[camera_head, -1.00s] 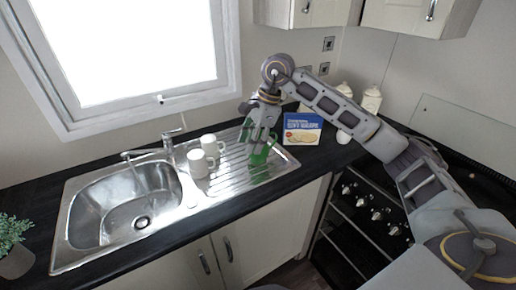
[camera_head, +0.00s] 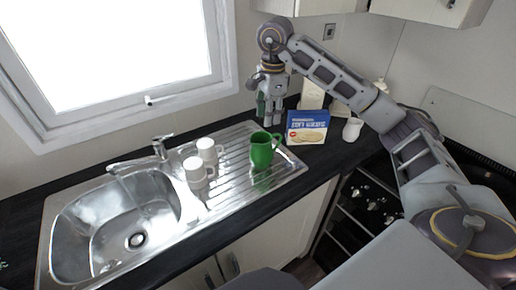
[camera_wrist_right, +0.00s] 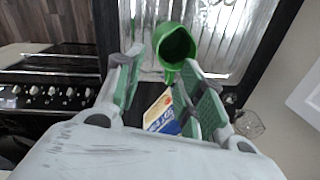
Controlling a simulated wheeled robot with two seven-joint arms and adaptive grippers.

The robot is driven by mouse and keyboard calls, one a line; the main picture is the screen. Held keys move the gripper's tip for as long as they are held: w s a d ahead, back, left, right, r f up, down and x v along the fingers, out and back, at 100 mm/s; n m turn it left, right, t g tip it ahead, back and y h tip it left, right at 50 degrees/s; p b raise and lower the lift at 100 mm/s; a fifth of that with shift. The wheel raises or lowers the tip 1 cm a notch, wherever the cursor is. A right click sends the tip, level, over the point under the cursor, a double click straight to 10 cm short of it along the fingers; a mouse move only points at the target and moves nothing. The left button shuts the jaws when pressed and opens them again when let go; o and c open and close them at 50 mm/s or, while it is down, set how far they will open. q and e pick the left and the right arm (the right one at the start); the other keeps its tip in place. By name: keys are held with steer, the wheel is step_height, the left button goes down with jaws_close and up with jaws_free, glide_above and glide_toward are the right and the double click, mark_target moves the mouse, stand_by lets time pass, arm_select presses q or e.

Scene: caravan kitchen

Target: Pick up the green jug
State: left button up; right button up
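The green jug (camera_head: 263,152) stands upright on the ribbed drainer of the steel sink, its handle to the right. My right gripper (camera_head: 269,113) points down just above and behind it in the head view, fingers apart and holding nothing. The right wrist view shows the open fingers (camera_wrist_right: 163,65), with the jug (camera_wrist_right: 175,46) beyond the fingertips, its mouth facing the camera and its handle toward the gripper. Whether a finger touches the jug I cannot tell. My left gripper is not in view.
Two white mugs (camera_head: 196,170) stand left of the jug on the drainer, beside the sink bowl (camera_head: 112,222). A blue food box (camera_head: 307,127) and a white jug (camera_head: 352,129) stand on the dark worktop to the right. The window wall is behind.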

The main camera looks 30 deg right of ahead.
glide_above(266, 147)
step_height(266, 147, down, 7)
steer(key=shift+w+d+f, duration=0.1)
steer(key=shift+f, duration=0.5)
stand_by(0.7)
steer(key=shift+f+p, duration=0.1)
steer(key=shift+p, duration=0.2)
